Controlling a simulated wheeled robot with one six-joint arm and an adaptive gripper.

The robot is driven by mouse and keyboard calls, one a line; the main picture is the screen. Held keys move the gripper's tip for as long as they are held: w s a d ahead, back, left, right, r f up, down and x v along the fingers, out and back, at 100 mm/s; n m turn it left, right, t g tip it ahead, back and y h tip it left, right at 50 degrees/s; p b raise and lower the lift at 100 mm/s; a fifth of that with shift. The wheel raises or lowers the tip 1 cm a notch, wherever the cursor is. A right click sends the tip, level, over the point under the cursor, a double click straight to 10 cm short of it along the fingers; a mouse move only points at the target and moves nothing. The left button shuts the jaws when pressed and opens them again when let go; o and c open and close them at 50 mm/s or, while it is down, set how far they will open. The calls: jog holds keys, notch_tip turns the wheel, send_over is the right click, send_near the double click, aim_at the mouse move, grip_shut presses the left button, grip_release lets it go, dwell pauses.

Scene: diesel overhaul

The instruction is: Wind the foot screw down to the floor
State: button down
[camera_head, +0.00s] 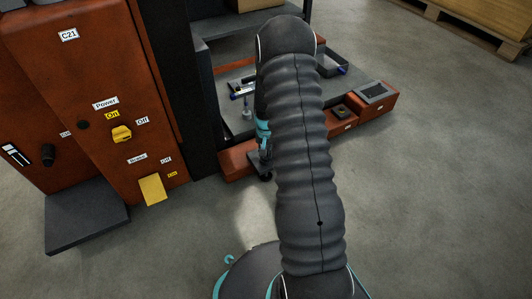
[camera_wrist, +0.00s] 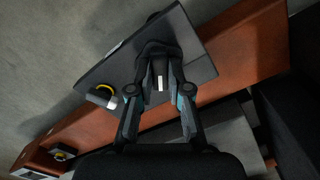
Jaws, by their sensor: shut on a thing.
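The foot screw's black head (camera_wrist: 158,48) shows in the wrist view, above a dark grey square plate (camera_wrist: 112,66) beside an orange beam. My gripper (camera_wrist: 159,75) is closed around the head, with one finger on each side. The fingers hide part of the head, and the screw's thread is not visible. In the head view my gripper (camera_head: 263,150) reaches down by the front edge of the orange base, mostly behind my arm. A small dark foot (camera_head: 259,168) shows below it. I cannot tell whether the foot touches the floor.
The orange base (camera_head: 238,162) carries a grey tray floor and a panel (camera_head: 372,92) at its right end. An orange cabinet (camera_head: 85,75) with a yellow power knob (camera_head: 121,133) stands left. Open floor lies at right.

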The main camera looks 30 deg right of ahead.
jog(key=m, duration=0.4)
jog(key=shift+f+m, duration=0.1)
jog(key=shift+m, duration=0.2)
dwell(0.3)
jog(key=shift+m, duration=1.1)
jog(key=shift+f+m, duration=0.1)
jog(key=shift+m, duration=1.1)
jog(key=m, duration=0.4)
jog(key=shift+f, duration=0.1)
jog(key=shift+m, duration=0.4)
